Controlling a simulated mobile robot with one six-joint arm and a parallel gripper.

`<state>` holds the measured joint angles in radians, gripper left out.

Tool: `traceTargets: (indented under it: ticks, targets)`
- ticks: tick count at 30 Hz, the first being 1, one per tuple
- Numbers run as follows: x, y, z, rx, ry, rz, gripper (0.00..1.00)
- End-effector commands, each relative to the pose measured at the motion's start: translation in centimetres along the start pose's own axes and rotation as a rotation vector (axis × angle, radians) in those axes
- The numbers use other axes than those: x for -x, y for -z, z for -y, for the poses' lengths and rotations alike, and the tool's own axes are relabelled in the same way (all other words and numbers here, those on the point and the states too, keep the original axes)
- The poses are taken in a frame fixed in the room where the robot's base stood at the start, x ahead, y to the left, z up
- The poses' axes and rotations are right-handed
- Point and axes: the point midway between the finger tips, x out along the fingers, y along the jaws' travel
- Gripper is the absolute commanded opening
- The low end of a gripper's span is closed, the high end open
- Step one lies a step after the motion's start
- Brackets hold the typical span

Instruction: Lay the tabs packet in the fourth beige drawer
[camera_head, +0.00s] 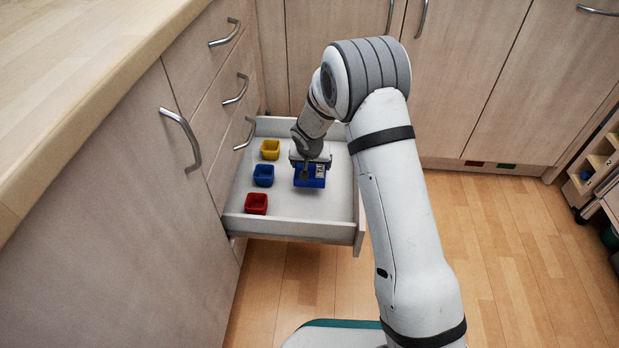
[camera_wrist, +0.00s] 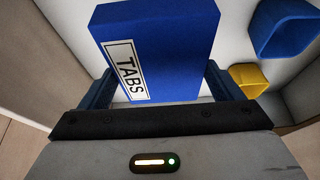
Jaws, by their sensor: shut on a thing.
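The tabs packet is a blue box (camera_head: 313,181) with a white label reading TABS. It also shows large in the wrist view (camera_wrist: 165,50). My gripper (camera_head: 311,168) is shut on the packet, with a finger on each side of it. The packet is over the white floor of the open beige drawer (camera_head: 293,228), inside its walls. I cannot tell whether it touches the floor. The drawer is pulled out low in the beige cabinet, below other closed drawers.
A yellow cup (camera_head: 270,149), a blue cup (camera_head: 263,175) and a red cup (camera_head: 256,204) stand along the drawer's left side. The blue and yellow cups show at the right of the wrist view. A wooden worktop (camera_head: 70,70) overhangs at left.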

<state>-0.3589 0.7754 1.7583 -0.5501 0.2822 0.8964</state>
Motion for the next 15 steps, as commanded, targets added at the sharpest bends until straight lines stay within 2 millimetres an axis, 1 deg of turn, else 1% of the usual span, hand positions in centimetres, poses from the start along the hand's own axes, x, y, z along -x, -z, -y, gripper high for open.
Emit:
traceTargets:
  ticks: [7, 9, 15]
  targets:
    - [-3.9, -1.6, -0.1, 0.0, -0.001, 0.001, 0.54]
    - [-4.3, -1.8, -0.1, 0.0, 0.0, 0.0, 0.54]
    - [-4.1, -1.6, -0.1, -0.001, 0.0, -0.001, 0.54]
